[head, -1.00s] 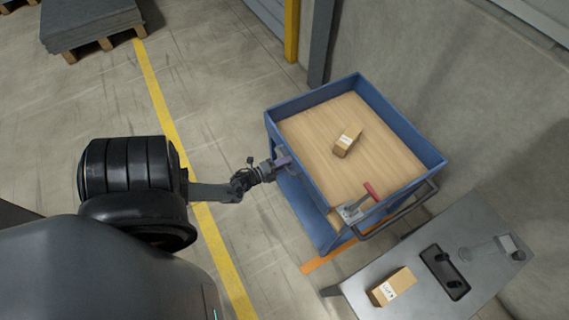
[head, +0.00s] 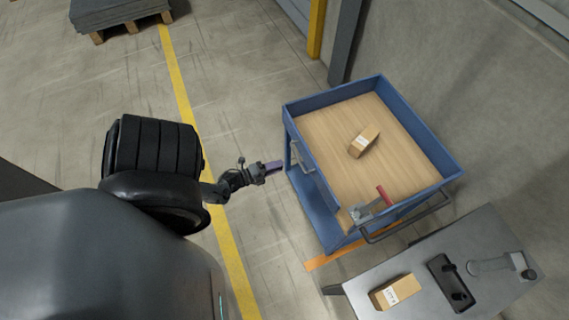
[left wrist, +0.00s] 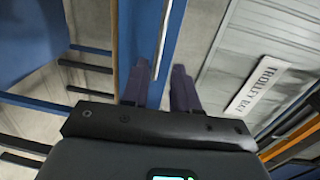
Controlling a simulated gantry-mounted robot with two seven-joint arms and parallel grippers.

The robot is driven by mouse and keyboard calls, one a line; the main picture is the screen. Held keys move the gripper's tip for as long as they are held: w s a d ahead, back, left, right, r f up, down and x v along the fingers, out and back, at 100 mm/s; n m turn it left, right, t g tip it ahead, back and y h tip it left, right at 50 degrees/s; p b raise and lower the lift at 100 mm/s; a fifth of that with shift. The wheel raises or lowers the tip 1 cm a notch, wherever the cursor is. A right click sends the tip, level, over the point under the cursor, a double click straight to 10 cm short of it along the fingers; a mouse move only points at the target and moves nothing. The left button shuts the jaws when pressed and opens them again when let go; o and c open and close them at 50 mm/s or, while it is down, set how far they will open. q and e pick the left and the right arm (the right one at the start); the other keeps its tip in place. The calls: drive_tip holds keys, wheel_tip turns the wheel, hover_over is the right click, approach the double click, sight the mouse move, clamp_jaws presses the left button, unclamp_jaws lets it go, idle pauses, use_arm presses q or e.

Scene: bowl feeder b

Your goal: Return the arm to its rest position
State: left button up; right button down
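My left arm (head: 215,190) reaches out from the left in the head view, over the floor. Its gripper (head: 274,166) is just left of the blue trolley (head: 325,208), with a small gap showing between its tip and the trolley's side. In the left wrist view the two dark fingers of the gripper (left wrist: 158,88) are apart with nothing held between them. A blue edge and a pale strip of the trolley (left wrist: 168,45) show beyond them. My right gripper is out of view.
A grey clamp-like part (head: 300,156) is on the trolley's near side. A carton (head: 364,141) and a red-handled tool (head: 371,206) lie on its wooden top. A grey table (head: 430,285) with another carton (head: 397,291) stands at lower right. Floor left of the trolley is clear.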

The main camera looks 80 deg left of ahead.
use_arm(q)
drive_tip(key=shift+s+d, duration=0.1)
drive_tip(key=shift+s, duration=0.3)
